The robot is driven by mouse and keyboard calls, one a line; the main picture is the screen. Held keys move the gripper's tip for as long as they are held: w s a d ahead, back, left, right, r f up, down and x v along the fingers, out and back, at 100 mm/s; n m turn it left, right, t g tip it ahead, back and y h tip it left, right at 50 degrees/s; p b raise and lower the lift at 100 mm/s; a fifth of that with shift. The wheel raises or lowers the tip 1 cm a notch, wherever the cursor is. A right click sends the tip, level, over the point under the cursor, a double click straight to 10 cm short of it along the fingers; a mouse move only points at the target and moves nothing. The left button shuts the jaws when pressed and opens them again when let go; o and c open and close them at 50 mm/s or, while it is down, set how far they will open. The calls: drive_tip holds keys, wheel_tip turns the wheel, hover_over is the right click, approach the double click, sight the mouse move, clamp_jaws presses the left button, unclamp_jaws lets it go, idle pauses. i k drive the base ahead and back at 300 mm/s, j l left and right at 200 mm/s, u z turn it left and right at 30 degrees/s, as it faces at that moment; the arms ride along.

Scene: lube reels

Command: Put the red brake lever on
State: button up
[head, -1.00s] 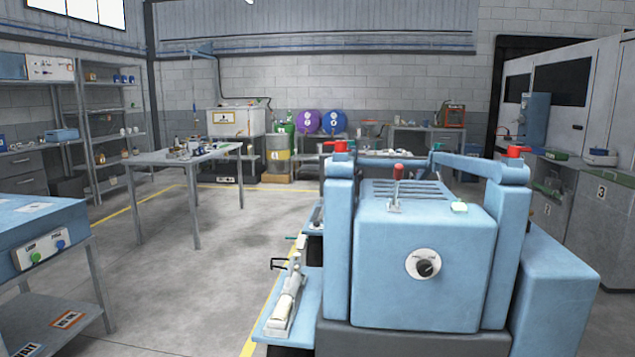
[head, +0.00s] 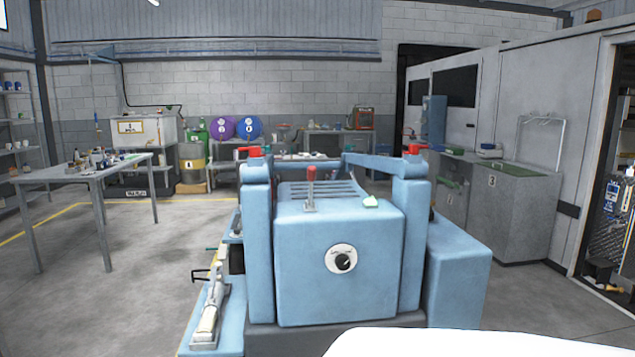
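No lever can be told for sure as the red brake lever. A lever with a red grip (head: 311,175) stands upright on top of the blue machine (head: 340,270) in the middle of the head view. A red cap or handle (head: 250,151) sits on the machine's left post, and another red one (head: 416,149) on its right post. At the back wall are a purple reel (head: 222,127) and a blue reel (head: 249,127), too small to show any lever clearly. My gripper is not in view.
A grey table (head: 85,172) with small parts stands at left. A grey cabinet marked 3 (head: 510,210) is at right. A white part of mine shows at the bottom.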

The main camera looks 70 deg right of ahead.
sight(312, 169)
drive_tip(key=k+l, duration=0.15)
drive_tip(key=l, duration=0.45)
drive_tip(key=k+l, duration=0.2)
drive_tip(key=l, duration=0.35)
drive_tip(key=k+l, duration=0.15)
drive_tip(key=l, duration=0.45)
drive_tip(key=k+l, duration=0.2)
drive_tip(key=l, duration=0.4)
drive_tip(key=k+l, duration=0.15)
drive_tip(key=l, duration=0.45)
drive_tip(key=k+l, duration=0.15)
drive_tip(key=l, duration=0.4)
drive_tip(key=k+l, duration=0.2)
drive_tip(key=l, duration=0.4)
drive_tip(key=k+l, duration=0.15)
drive_tip(key=l, duration=0.45)
drive_tip(key=i+j+z, duration=0.25)
drive_tip(key=j+z, duration=0.25)
drive_tip(key=j, duration=0.1)
